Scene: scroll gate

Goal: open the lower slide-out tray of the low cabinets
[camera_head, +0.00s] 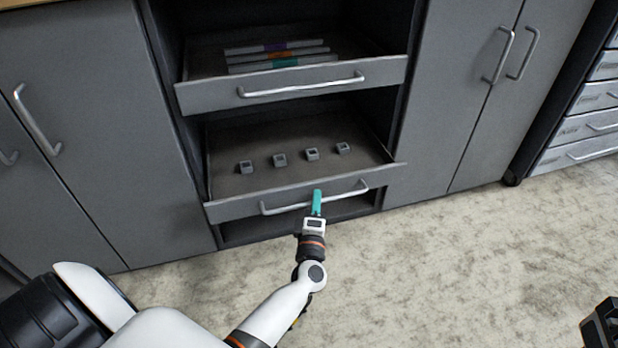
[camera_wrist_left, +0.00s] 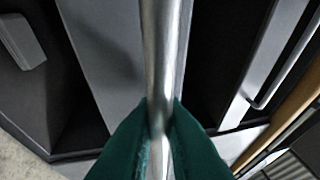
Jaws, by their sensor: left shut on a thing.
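The lower slide-out tray (camera_head: 235,207) stands pulled part way out of the grey low cabinet, with its inside showing. Several small grey blocks lie in a row on its floor. Its silver bar handle (camera_head: 350,192) runs along its front. My left gripper (camera_head: 317,196) has teal fingers and is shut on that handle, near its middle. In the left wrist view the teal fingers (camera_wrist_left: 158,130) close on both sides of the silver bar (camera_wrist_left: 160,50). My right gripper cannot be made out; only a dark part shows at the lower right edge.
The upper tray (camera_head: 200,97) also sticks out above and holds several flat items. Closed grey doors (camera_head: 70,130) with silver handles flank the opening. A drawer unit (camera_head: 585,130) stands at the right. The pale mottled floor (camera_head: 450,260) in front is clear.

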